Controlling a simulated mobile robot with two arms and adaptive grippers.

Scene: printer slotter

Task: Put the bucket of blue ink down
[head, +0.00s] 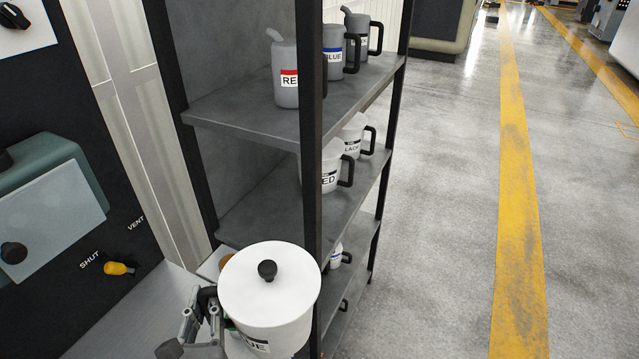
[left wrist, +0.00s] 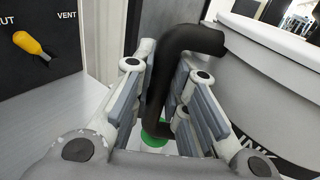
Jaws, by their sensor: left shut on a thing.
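The bucket of blue ink (head: 268,296) is white with a lid and a black knob, and stands upright at the bottom middle of the head view. Its label is partly cut off, with only the last letters showing. My left gripper (head: 205,312) is at the bucket's left side. In the left wrist view, my left gripper (left wrist: 158,105) is shut on the black handle (left wrist: 165,75) of the bucket (left wrist: 270,80). What is under the bucket is hidden in the head view. My right gripper is not in view.
A dark shelf rack (head: 240,120) stands just behind and right of the bucket, with several labelled jugs and buckets on its shelves. A dark panel with a yellow SHUT/VENT lever (head: 119,268) is at left, above a light grey surface (head: 140,315). The floor at right is clear.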

